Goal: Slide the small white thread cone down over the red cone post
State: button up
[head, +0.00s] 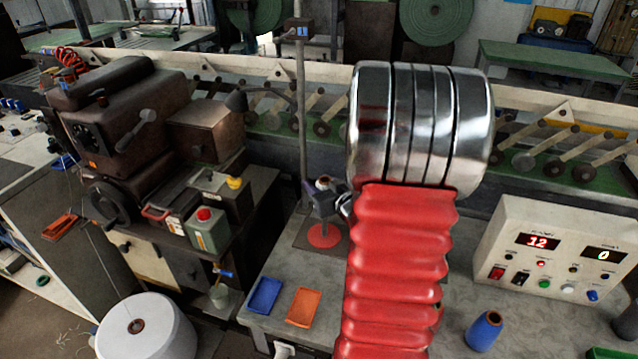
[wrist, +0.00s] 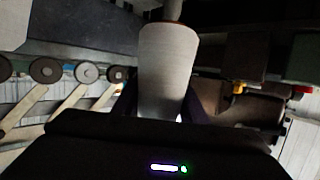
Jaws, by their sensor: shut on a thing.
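The small white thread cone (wrist: 167,72) is between the two dark fingers of my gripper (wrist: 160,103) in the wrist view. My gripper is shut on it. In the head view my gripper (head: 323,204) is small and partly hidden by my arm, with the pale top of the cone (head: 323,184) just showing. The red round base of the cone post (head: 324,236) stands on the bench below my gripper. The post above this base is hidden by my gripper. I cannot tell whether the cone touches the post.
A tall grey pole (head: 302,130) stands close behind my gripper. Blue (head: 265,295) and orange (head: 303,307) trays lie at the bench front. A control box (head: 556,255) and blue spool (head: 485,330) are at right. A dark machine (head: 130,130) is at left.

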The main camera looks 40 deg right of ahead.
jog(key=shift+f, duration=4.75)
jog(key=o, duration=1.3)
jog(key=shift+c, duration=0.2)
